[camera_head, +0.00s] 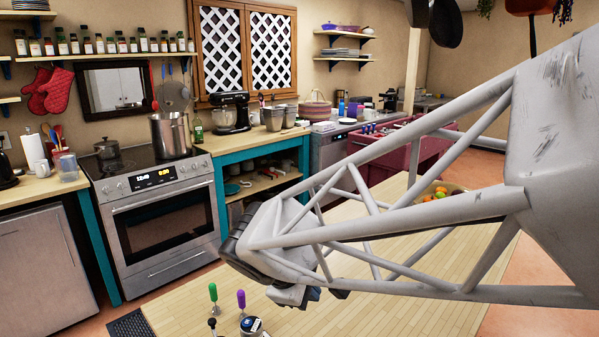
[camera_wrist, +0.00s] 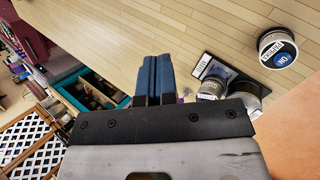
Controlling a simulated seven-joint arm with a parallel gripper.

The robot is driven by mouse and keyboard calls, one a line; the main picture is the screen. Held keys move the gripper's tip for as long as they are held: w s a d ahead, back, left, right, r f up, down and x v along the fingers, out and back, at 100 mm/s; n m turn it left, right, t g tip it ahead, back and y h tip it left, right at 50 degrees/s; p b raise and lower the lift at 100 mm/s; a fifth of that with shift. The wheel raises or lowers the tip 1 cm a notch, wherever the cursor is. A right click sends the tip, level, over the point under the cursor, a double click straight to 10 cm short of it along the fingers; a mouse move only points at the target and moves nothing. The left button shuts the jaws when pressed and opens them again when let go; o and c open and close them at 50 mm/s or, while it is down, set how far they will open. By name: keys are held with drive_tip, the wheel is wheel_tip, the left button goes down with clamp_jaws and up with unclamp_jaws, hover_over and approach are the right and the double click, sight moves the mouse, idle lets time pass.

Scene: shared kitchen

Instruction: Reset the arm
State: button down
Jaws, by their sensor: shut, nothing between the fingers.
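My gripper (camera_wrist: 155,62) shows in the wrist view with its two blue-grey fingers side by side, shut and empty. In the head view my arm reaches in from the right over the wooden table (camera_head: 415,309). The gripper end there is small and partly hidden by my arm's frame, above the table. No object is in contact with the fingers in the wrist view.
A green-handled tool (camera_head: 213,294), a purple-handled tool (camera_head: 241,299) and a round blue-topped item (camera_head: 251,325) stand at the table's near edge. Fruit (camera_head: 440,193) sits farther back behind my arm. A stove (camera_head: 160,215) stands left. Pans (camera_head: 446,22) hang above.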

drive_tip(key=s+d+m+g+y, duration=0.1)
drive_tip(key=s+d+m+y, duration=0.4)
drive_tip(key=s+d+m, duration=0.8)
drive_tip(key=s+d+r, duration=0.1)
drive_tip(key=d, duration=0.2)
drive_tip(key=shift+s+d+m+g, duration=0.2)
drive_tip(key=shift+d+m+g, duration=0.1)
drive_tip(key=shift+d, duration=0.05)
